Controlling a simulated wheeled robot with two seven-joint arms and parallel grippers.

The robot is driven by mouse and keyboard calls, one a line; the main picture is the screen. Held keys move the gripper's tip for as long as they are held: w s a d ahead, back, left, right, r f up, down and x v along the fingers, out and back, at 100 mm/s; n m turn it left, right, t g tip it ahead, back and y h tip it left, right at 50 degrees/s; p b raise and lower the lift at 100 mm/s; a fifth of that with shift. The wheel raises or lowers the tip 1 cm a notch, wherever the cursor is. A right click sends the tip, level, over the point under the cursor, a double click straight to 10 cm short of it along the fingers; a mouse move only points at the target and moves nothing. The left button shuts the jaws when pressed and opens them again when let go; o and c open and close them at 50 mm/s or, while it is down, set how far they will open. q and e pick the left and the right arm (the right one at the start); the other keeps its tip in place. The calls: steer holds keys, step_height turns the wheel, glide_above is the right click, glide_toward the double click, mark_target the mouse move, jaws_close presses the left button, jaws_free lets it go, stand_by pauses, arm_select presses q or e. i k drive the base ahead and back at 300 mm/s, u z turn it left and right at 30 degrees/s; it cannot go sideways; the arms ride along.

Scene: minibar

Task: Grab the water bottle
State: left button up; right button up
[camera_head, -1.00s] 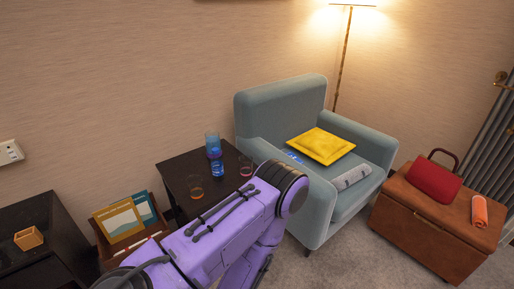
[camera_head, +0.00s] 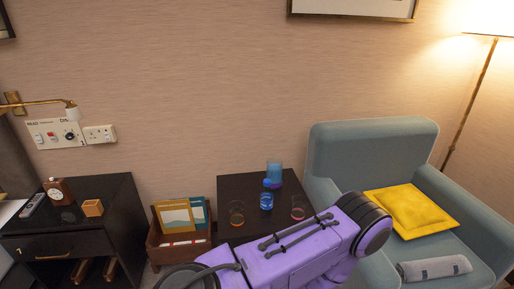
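A small blue bottle (camera_head: 267,198) with a blue cap stands upright on a dark side table (camera_head: 232,184), beside the armchair. I take it for the water bottle. A light-blue glass or carafe (camera_head: 274,168) stands just behind it. Two amber-tinted glasses stand either side of it, one on the left (camera_head: 237,216) and one on the right (camera_head: 298,210). My purple arm crosses the lower middle of the view and covers the front of the side table. Neither gripper shows, and nothing of mine touches the bottle in view.
A grey-blue armchair (camera_head: 370,150) with a yellow cushion (camera_head: 412,208) and a rolled grey towel (camera_head: 434,268) stands right of the table. A wooden magazine rack (camera_head: 155,245) and a black cabinet (camera_head: 110,205) stand left. The wall is behind the table.

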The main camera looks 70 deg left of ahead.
mark_target(267, 194)
steer(key=u, duration=0.65)
steer(key=i, duration=0.6)
steer(key=u, duration=0.75)
